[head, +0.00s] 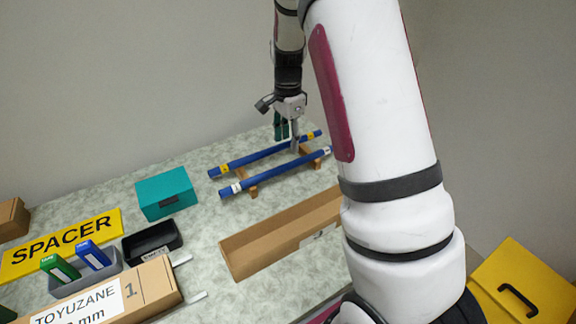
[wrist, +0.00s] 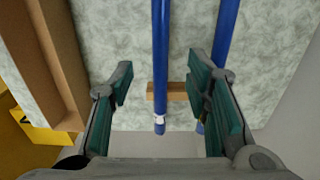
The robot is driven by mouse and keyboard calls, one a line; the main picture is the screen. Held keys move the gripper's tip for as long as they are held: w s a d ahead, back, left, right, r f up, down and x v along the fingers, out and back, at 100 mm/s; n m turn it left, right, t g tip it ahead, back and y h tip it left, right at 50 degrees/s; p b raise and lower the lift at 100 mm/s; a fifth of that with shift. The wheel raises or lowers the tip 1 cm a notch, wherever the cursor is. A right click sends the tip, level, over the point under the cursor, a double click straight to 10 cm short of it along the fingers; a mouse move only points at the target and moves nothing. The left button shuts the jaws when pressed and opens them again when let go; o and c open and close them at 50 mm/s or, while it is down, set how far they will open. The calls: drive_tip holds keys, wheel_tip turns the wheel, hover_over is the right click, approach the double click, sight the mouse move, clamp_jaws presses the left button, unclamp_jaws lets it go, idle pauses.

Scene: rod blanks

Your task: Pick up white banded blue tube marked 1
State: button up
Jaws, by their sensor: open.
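The white-banded blue tube (head: 275,173) is the nearer of two tubes lying side by side across wooden supports. Its white bands show near both ends; I cannot read a mark on it. In the wrist view this tube (wrist: 160,60) runs between my open fingers, with a white band near its lower end. A yellow-banded blue tube (head: 262,155) lies behind it, and in the wrist view that tube (wrist: 226,30) is partly hidden by the right finger. My gripper (wrist: 158,88) is open and empty. In the head view my gripper (head: 290,132) is over the tubes' right half.
A long open cardboard box (head: 265,244) lies in front of the tubes. A teal box (head: 166,193), a black tray (head: 152,242) and a yellow SPACER sign (head: 62,243) stand to the left. A yellow case (head: 525,280) is at the lower right.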

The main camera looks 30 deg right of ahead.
sight(290, 163)
drive_tip(key=f, duration=0.9)
drive_tip(key=shift+d, duration=0.35)
clamp_jaws()
